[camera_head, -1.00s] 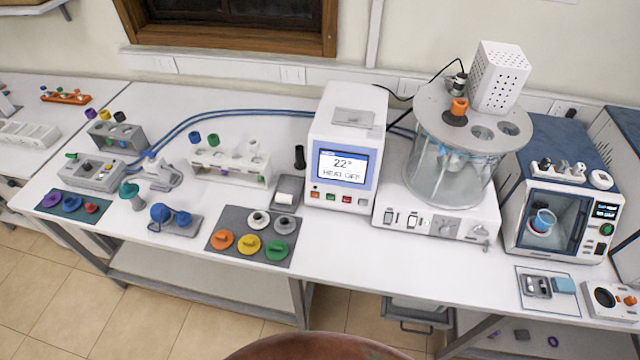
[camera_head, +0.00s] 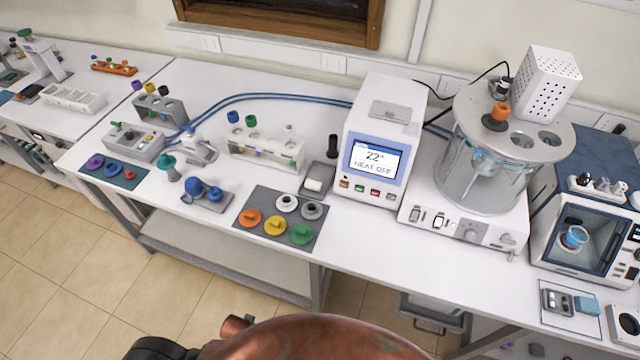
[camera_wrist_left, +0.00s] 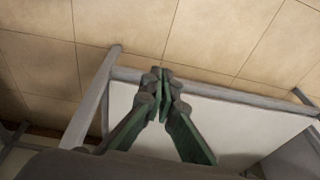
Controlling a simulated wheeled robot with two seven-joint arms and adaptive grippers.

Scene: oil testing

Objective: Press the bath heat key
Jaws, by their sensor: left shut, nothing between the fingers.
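The bath controller (camera_head: 377,140) is a white box on the bench with a lit screen (camera_head: 374,160) that reads "22°" and "HEAT OFF". A row of small coloured keys sits under the screen: an orange one (camera_head: 345,184), a green one (camera_head: 360,188), a red one (camera_head: 375,192) and a dark one at the right end. Their labels are too small to read. In the left wrist view my left gripper (camera_wrist_left: 163,72) is shut and empty, over the floor and the bench's lower shelf. Neither gripper shows in the head view, and my right gripper is not seen.
A glass bath (camera_head: 485,165) on a white base stands right of the controller. A grey mat (camera_head: 262,203) with coloured stoppers lies at its left front. The bench strip before the controller is clear.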

